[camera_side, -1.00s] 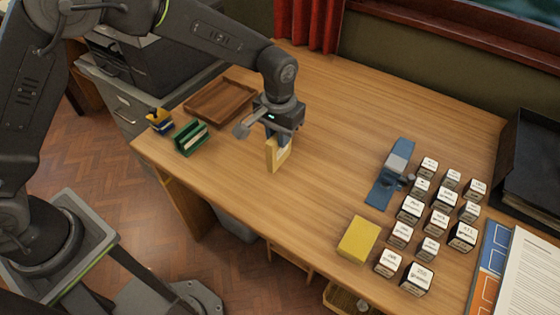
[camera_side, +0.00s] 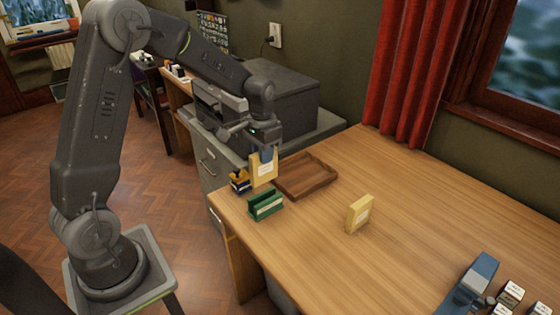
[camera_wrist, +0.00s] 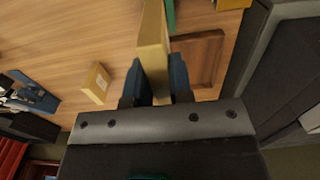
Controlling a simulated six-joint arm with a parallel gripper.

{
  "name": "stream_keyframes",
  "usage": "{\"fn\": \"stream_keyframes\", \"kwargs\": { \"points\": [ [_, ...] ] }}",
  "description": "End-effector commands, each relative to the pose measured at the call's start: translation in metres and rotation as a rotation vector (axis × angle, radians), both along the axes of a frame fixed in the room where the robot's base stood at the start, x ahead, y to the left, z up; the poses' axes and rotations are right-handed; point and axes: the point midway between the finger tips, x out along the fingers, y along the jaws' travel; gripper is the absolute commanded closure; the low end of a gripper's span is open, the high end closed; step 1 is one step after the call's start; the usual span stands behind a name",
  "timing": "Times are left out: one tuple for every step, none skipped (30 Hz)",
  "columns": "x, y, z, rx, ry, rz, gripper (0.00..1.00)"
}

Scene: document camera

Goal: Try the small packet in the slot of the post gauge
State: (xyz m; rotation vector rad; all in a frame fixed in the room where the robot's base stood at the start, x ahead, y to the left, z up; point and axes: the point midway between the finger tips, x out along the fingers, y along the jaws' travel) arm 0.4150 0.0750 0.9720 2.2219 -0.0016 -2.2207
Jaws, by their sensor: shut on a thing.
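My gripper (camera_side: 265,150) is shut on a cream packet (camera_side: 263,170) with a white label and holds it upright, in the side view, behind the green holder and near the tray. In the wrist view, the packet (camera_wrist: 153,45) stands out edge-on between the blue fingers (camera_wrist: 155,85). A similar small packet (camera_side: 359,214) stands alone on the table to the right; it also shows in the wrist view (camera_wrist: 97,83). A green slotted holder (camera_side: 265,204) has something pale in it. A blue device (camera_side: 472,280) is at lower right. I cannot tell which one is the post gauge.
A wooden tray (camera_side: 306,176) lies just right of the held packet. A small yellow and dark-blue item (camera_side: 239,181) is by the table's left edge. A dark machine (camera_side: 280,95) stands behind. Labelled cubes (camera_side: 511,294) are at lower right.

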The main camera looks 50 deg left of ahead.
Motion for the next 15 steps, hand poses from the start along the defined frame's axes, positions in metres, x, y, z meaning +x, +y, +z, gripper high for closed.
{"fn": "stream_keyframes", "kwargs": {
  "points": [
    [-0.0002,0.0005,0.0002,0.0,-0.001,0.0,0.99],
    [-0.0002,0.0004,0.0002,0.0,-0.001,0.0,0.99],
    [-0.0001,0.0003,0.0001,0.0,0.0,0.0,0.99],
    [0.0,0.0001,0.0001,0.0,0.0,0.0,0.99],
    [0.0,0.0001,0.0001,0.0,0.0,0.0,0.99],
    [0.0,0.0,0.0,0.0,0.0,0.0,0.99],
    [0.0,-0.0001,0.0,0.0,0.0,0.0,0.99],
    [-0.0001,-0.0001,0.0,0.0,0.0,0.0,0.99],
    [-0.0004,-0.0002,0.0,0.0,0.0,0.0,0.99],
    [-0.0004,-0.0002,-0.0006,0.0,0.0,0.0,0.99],
    [-0.0004,-0.0003,-0.0013,0.0,0.0,0.0,0.99],
    [-0.0004,-0.0003,-0.0027,0.0,0.001,0.0,0.99],
    [-0.0004,-0.0003,-0.004,0.0,0.001,0.0,0.99],
    [-0.0004,-0.0003,-0.0055,0.0,0.001,0.0,0.99],
    [-0.0003,-0.0004,-0.0079,0.0,0.001,0.0,0.99]
  ]
}}
